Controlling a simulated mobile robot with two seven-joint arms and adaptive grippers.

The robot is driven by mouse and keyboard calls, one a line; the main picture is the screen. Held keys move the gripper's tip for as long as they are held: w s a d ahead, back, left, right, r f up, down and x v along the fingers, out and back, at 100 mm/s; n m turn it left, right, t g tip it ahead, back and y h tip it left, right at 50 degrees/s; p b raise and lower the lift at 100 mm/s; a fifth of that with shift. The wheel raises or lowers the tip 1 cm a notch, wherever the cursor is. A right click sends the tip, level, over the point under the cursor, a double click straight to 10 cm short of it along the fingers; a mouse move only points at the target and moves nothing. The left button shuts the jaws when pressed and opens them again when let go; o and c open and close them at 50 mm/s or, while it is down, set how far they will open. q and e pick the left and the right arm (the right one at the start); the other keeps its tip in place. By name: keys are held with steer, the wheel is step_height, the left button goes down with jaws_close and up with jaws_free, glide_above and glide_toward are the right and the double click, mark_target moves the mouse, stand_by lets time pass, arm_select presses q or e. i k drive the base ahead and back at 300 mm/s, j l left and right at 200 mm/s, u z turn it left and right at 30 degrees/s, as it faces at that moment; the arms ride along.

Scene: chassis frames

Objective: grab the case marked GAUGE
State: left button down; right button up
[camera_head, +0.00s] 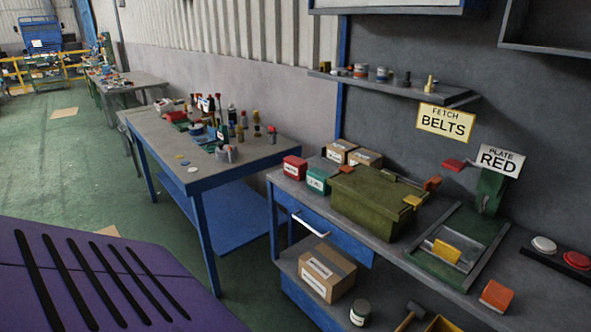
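No case carries a label that I can read as GAUGE. A small red case (294,167) with a white label stands at the left end of the grey workbench (405,253). A small green case (317,180) with a white label stands just right of it. The writing on both labels is too small to read for sure. A larger olive-green lidded box (378,200) with a yellow latch stands to their right. Neither of my grippers is in view.
Cardboard boxes (365,157) stand behind the cases. A green frame (458,245) holding a yellow piece lies right of the olive box. A cluttered side table (215,170) stands left. Green floor (60,165) is open beyond.

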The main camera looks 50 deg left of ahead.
mark_target(297, 168)
steer(key=i+j+u, duration=0.45)
steer(key=i+j, duration=0.25)
